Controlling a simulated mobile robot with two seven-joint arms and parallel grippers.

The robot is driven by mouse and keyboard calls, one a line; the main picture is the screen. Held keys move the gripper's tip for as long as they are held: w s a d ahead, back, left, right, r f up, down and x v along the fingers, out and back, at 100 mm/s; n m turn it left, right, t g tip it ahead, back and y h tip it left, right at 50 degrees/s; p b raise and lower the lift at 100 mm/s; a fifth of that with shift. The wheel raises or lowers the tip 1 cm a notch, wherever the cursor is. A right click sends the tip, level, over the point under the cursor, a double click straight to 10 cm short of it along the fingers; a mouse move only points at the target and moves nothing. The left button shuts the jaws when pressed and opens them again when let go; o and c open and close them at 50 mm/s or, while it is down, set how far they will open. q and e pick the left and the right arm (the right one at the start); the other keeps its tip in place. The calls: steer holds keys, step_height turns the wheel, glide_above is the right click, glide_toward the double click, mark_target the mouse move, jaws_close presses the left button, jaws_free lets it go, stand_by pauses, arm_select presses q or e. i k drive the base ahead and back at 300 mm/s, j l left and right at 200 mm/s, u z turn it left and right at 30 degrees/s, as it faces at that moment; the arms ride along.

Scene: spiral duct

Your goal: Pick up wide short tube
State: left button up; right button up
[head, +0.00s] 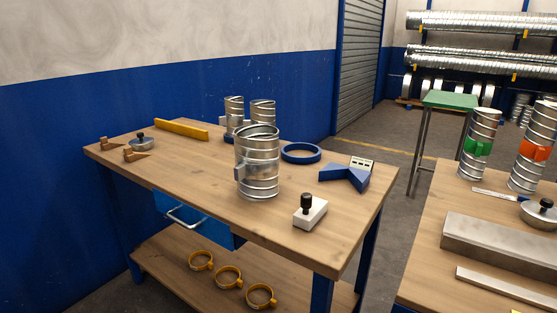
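A wide, short spiral metal tube (259,172) stands upright on the wooden workbench (205,168), right of its middle. It has an open top and a small grey fitting on its left side. Two narrower metal tubes stand behind it, a left one (234,106) and a right one (262,110); their lower parts are partly hidden. Neither of my grippers shows in the head view.
Near the wide tube are a blue ring (301,160), a blue V-shaped block (346,179) and a white block with a black knob (311,216). A yellow bar (182,130) lies behind. A second table (425,218) stands right, across a floor gap.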

mark_target(256, 169)
steer(key=i+j+z, duration=0.2)
steer(key=j+z, duration=0.25)
steer(key=i+j+z, duration=0.1)
steer(key=j+z, duration=0.75)
steer(key=i, duration=0.05)
